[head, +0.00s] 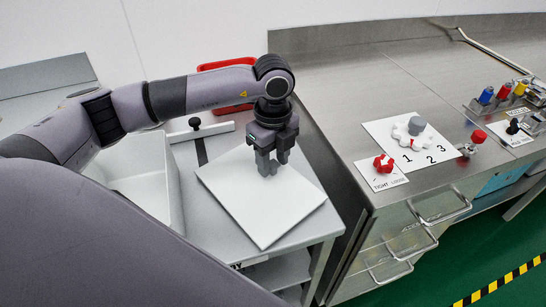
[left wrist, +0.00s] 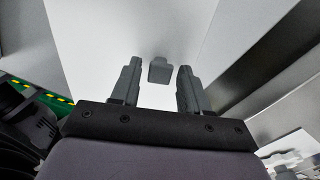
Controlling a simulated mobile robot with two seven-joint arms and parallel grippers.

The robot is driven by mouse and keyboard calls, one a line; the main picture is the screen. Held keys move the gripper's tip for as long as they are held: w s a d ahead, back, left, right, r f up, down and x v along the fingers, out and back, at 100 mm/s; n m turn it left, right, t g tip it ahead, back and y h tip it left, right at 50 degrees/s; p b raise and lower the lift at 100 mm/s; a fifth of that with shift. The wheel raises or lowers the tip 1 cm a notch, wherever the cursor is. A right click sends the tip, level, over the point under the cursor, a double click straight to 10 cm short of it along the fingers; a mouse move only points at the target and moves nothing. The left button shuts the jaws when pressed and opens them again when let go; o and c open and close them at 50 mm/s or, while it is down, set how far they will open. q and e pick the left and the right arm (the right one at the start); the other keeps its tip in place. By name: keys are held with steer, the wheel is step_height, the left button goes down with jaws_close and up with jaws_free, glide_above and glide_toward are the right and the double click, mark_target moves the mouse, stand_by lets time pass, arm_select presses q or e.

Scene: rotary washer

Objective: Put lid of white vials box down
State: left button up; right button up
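My left gripper (head: 271,166) points down just above the lid's middle. Its fingers stand apart with gaps on both sides of the knob, so it is open and holds nothing. In the head view the knob is hidden behind the fingers. My right gripper is in neither view.
A red tray (head: 228,64) lies behind my left arm. A steel bench (head: 340,100) stands to the right across a narrow gap, with a numbered white panel (head: 385,128), a red knob (head: 383,163) and coloured valves. A black-knobbed bar (head: 200,131) lies beside the box.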

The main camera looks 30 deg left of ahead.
arm_select(q)
steer(key=shift+r, duration=0.15)
step_height(320, 180, up, 12)
stand_by(0.7)
stand_by(0.4)
